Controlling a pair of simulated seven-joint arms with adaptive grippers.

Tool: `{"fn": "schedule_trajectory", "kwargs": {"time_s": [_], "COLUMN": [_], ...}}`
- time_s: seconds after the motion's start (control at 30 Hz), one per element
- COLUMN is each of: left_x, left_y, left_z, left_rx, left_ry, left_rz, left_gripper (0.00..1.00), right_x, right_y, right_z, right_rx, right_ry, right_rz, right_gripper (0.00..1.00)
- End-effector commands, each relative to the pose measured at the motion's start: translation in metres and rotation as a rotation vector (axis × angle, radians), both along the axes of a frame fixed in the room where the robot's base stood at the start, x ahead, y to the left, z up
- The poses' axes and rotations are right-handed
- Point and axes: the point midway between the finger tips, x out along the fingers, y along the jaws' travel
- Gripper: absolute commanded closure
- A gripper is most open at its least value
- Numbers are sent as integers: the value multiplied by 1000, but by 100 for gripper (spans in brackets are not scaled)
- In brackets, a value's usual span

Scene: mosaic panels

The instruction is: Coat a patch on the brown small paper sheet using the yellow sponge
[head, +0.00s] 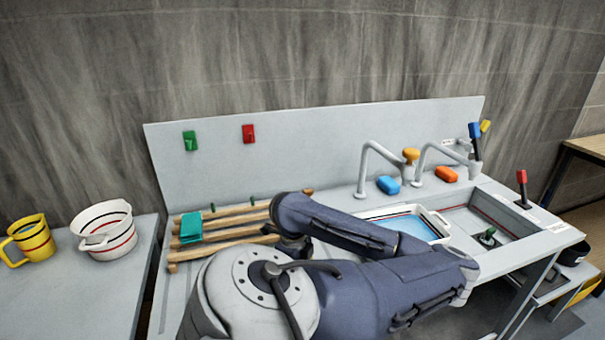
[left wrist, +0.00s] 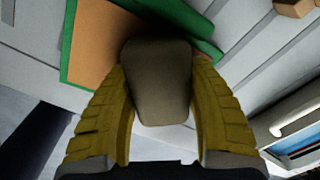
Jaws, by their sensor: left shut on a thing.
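In the left wrist view my left gripper (left wrist: 160,68) has its two yellow ribbed fingers shut on a rounded, block-shaped sponge (left wrist: 158,90). The sponge looks dull olive-brown in the shade. Its far end overlaps the brown sheet (left wrist: 95,42), which has a green border and lies at the upper left. I cannot tell whether sponge and sheet touch. In the head view the left gripper (head: 290,246) shows as a dark shape below my forearm, its fingertips hidden. Sheet and sponge are hidden there. My right gripper is not in view.
A wooden rack (head: 232,213) with a teal cloth (head: 191,226) is left of my arm. A yellow mug (head: 35,241) and white bowl (head: 118,238) stand far left.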

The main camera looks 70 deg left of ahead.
Motion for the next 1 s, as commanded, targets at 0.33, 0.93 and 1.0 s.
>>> {"fn": "schedule_trajectory", "kwargs": {"time_s": [0.33, 0.93, 1.0], "left_x": [-12, -39, -38], "left_y": [1, 2, 1], "left_z": [0, 0, 0], "left_rx": [1, -1, 0], "left_ry": [-1, -1, 0], "left_rz": [3, 1, 0], "left_gripper": [94, 94, 94], "right_x": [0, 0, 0], "right_y": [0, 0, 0], "right_z": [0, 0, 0], "right_rx": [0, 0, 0], "right_ry": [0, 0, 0], "right_rz": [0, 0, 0], "right_gripper": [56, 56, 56]}}
